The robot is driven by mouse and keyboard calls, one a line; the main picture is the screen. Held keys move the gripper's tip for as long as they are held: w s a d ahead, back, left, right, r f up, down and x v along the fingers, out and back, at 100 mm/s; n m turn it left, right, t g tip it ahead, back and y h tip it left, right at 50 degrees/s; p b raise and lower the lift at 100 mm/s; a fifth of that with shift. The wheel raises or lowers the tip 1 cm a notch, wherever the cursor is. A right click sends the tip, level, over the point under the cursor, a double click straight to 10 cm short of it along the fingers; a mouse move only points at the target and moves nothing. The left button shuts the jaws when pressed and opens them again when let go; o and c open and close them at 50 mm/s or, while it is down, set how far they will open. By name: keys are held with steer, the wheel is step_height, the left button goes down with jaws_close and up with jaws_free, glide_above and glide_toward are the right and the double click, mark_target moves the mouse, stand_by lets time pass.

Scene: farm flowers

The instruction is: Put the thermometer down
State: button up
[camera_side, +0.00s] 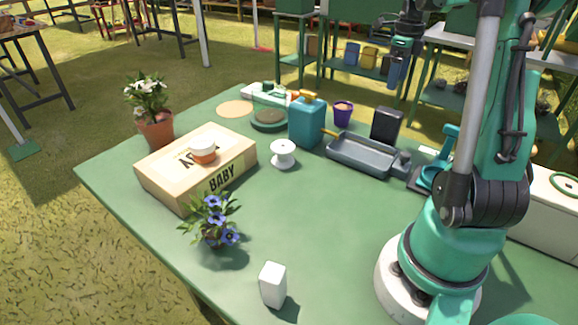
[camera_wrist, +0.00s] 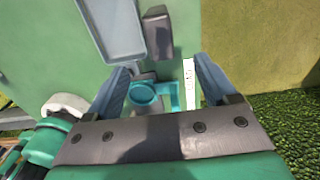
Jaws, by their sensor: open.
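A narrow white strip with small red marks, seemingly the thermometer (camera_wrist: 189,82), shows in the wrist view between my fingers, close to the right one. It appears to lie on the table beside a teal stand (camera_wrist: 147,92). In the side view a small pale strip (camera_side: 429,150) shows next to the teal stand (camera_side: 441,168), partly hidden behind it. My gripper (camera_side: 395,84) is raised above the far edge of the table. In the wrist view my gripper (camera_wrist: 160,72) is open, with nothing held between its fingers.
A grey tray (camera_side: 361,157) and a dark box (camera_side: 387,125) stand near the teal stand. A blue can (camera_side: 307,124), white spool (camera_side: 283,155), wooden box (camera_side: 160,180), potted flowers (camera_side: 212,222) and white block (camera_side: 273,286) occupy the green table (camera_side: 320,220). Its middle is clear.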

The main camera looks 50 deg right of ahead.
steer(key=shift+r, duration=0.35)
steer(key=w+a+n+t+h, duration=0.15)
steer(key=w+a+n, duration=0.25)
steer(key=a+n, duration=0.55)
steer(key=w+a+n+t, duration=0.2)
steer(key=w+a+n, duration=0.2)
steer(key=a+n, duration=0.55)
steer(key=s+a+f+n+t+y, duration=0.1)
steer(key=a+f+n+t, duration=0.2)
steer(key=a+n, duration=1)
steer(key=n, duration=0.4)
steer(key=shift+s+t, duration=0.15)
steer(key=shift+t, duration=0.2)
